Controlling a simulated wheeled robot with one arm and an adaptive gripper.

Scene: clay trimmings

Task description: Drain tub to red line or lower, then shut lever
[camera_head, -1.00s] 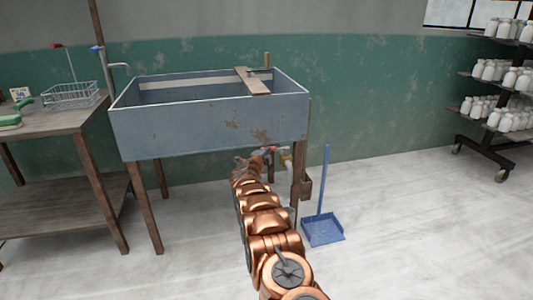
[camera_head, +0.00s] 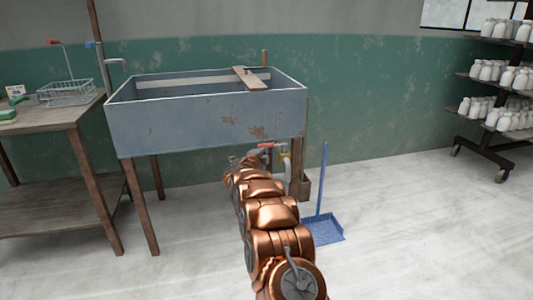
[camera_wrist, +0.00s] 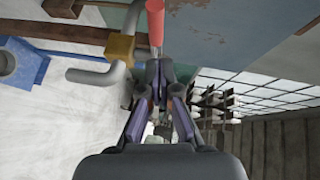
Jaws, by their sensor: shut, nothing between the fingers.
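The grey-blue tub (camera_head: 200,124) stands on wooden legs against the green wall. Its water level and any red line do not show from here. Under its right end is a drain with a brass valve body (camera_wrist: 120,47), a grey bent pipe (camera_wrist: 97,74) and a red lever (camera_wrist: 155,22). The red lever also shows small in the head view (camera_head: 267,145). My gripper (camera_wrist: 160,100) is shut and empty, with the lever just beyond its fingers in the wrist view. I cannot tell whether they touch. In the head view my arm hides part of the area below the drain.
A blue dustpan (camera_head: 323,230) with an upright handle stands on the floor right of the tub. A wooden table (camera_head: 60,120) with a wire basket (camera_head: 68,93) is at left. A rack of white bottles (camera_head: 500,105) is at far right. A wooden board (camera_head: 250,78) lies across the tub.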

